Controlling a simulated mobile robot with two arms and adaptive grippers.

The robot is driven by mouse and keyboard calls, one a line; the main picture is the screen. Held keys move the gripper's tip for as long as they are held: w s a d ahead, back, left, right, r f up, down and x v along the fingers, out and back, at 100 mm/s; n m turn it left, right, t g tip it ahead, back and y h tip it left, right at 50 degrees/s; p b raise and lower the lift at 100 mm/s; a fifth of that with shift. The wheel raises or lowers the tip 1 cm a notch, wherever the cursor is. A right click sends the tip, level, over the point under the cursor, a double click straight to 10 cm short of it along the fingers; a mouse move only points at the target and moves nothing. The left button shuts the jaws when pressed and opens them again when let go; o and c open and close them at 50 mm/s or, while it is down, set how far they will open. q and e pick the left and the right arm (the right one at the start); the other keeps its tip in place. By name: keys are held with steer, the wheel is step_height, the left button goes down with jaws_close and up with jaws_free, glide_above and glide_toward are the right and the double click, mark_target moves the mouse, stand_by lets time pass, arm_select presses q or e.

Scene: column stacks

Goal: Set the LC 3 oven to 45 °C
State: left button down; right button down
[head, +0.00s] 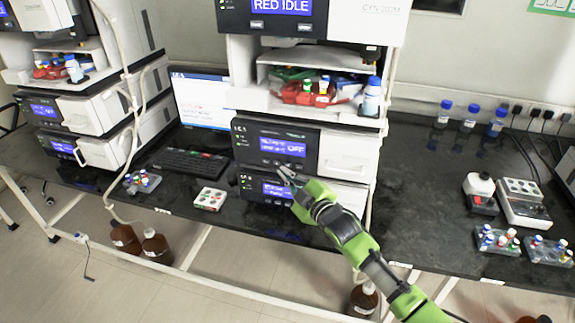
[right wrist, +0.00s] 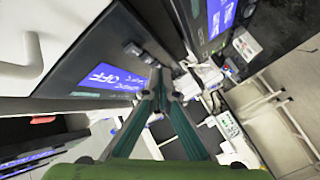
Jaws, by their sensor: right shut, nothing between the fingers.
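The oven module (head: 322,146) is the upper of two dark-and-white units low in the middle stack. Its blue display (head: 283,147) reads OFF, and the same display shows in the right wrist view (right wrist: 114,79). Its small label is too blurred to read surely. Small dark buttons (right wrist: 133,50) sit beside the display. My right gripper (head: 282,172) is shut and empty, its fingertips just below the display at the oven's front. In the right wrist view the fingertips (right wrist: 157,74) are close to the buttons; I cannot tell whether they touch. My left gripper is not in view.
A lower unit (head: 345,194) with a lit display sits beneath the oven. A keyboard (head: 188,162), a white tray (head: 209,199) and a vial rack (head: 142,182) lie to the left. Bottles (head: 467,124) and vial racks stand to the right. The front right bench (head: 425,190) has free room.

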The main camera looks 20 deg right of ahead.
stand_by(0.3)
steer(key=shift+w+d, duration=0.25)
steer(key=shift+w, duration=0.1)
steer(key=shift+w+d+b, duration=0.25)
steer(key=shift+w+b, duration=0.1)
stand_by(0.7)
steer(key=shift+s+a, duration=0.1)
steer(key=shift+s+a+p, duration=0.4)
steer(key=shift+s+p, duration=0.2)
steer(key=shift+s, duration=0.05)
steer(key=s+a+p, duration=0.1)
steer(key=s, duration=0.1)
steer(key=s+a+p, duration=0.1)
steer(key=s, duration=0.1)
steer(key=shift+a+p, duration=0.35)
steer(key=shift+a, duration=0.05)
